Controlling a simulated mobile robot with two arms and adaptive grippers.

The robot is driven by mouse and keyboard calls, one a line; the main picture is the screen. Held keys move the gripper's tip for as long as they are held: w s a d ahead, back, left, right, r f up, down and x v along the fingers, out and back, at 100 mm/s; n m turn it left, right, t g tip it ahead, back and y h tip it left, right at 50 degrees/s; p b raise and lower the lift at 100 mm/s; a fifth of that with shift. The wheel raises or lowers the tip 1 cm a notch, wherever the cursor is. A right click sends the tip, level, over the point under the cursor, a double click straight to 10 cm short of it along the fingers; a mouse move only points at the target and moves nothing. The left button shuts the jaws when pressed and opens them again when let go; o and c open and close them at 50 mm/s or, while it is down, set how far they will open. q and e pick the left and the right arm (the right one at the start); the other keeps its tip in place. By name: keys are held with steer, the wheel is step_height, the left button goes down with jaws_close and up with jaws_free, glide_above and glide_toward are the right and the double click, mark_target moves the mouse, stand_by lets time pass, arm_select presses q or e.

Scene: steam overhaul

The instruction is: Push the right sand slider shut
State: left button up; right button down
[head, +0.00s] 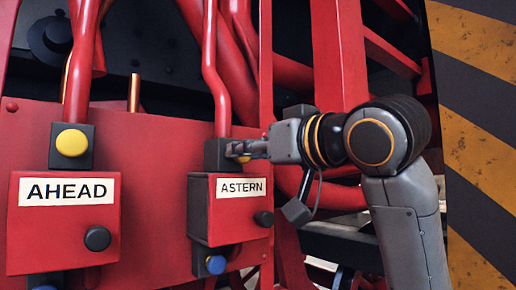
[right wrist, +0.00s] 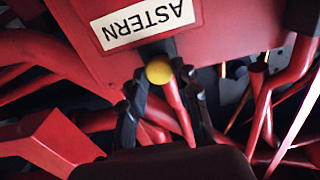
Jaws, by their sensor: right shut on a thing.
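The right sand slider is the red box labelled ASTERN (head: 229,212), with a black block (head: 213,154) on top. A yellow knob (right wrist: 159,70) on that block shows in the right wrist view, between my two dark fingers. My right gripper (head: 240,150) reaches in from the right in the head view and is shut on the yellow knob. The fingers partly hide the knob in the head view. The label (right wrist: 138,20) appears upside down in the right wrist view. My left gripper is not in view.
A similar box labelled AHEAD (head: 62,240) stands at the left, with its own yellow knob (head: 71,143) on top. Black knobs and blue knobs (head: 216,265) sit on and below the boxes. Red pipes (head: 215,85) rise behind. A striped panel (head: 480,130) stands at the right.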

steer(key=shift+w+a+r, duration=0.15)
steer(key=shift+w, duration=0.05)
steer(key=c, duration=1.2)
jaws_free()
steer(key=shift+w, duration=0.1)
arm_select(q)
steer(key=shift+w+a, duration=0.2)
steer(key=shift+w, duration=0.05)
arm_select(e)
steer(key=shift+o, duration=1.1)
steer(key=shift+w+a, duration=0.15)
steer(key=shift+a, duration=0.05)
steer(key=v, duration=1.2)
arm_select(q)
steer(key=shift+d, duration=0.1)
